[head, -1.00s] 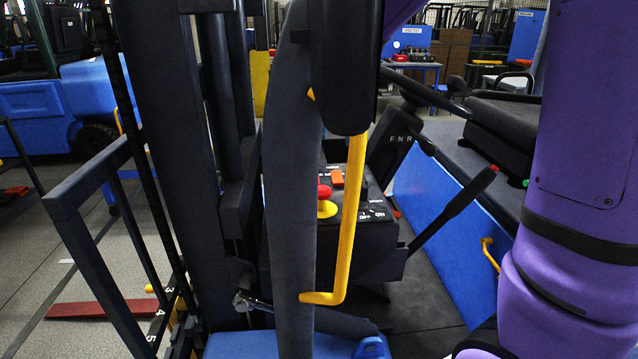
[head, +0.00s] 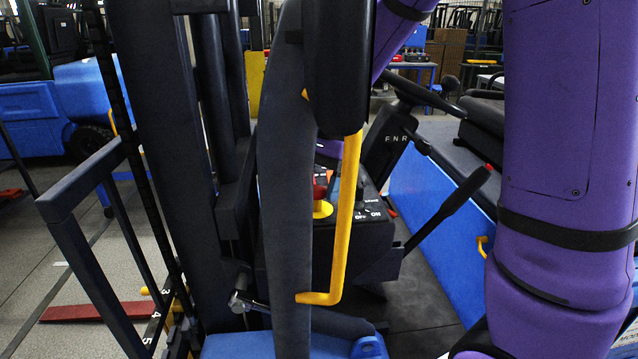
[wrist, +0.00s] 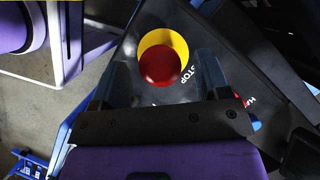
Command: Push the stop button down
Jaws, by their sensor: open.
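The stop button (wrist: 160,68) is a red mushroom cap over a yellow round base (wrist: 178,42), on a black panel (wrist: 125,60) lettered STOP. In the head view the red cap (head: 319,188) shows only in part between the dark pillar and the yellow handle. My gripper (wrist: 162,64) is open and empty, its two fingers on either side of the button in the wrist view. I cannot tell its height above the cap or whether it touches. In the head view the gripper is mostly hidden behind the pillar; a bit of purple shows above the panel.
A dark upright pillar (head: 288,220) and a bent yellow handle (head: 345,220) stand in front of the panel. A steering wheel (head: 420,92) and a black lever (head: 450,208) are to the right. An OFF/ON switch area (head: 368,208) lies beside the button.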

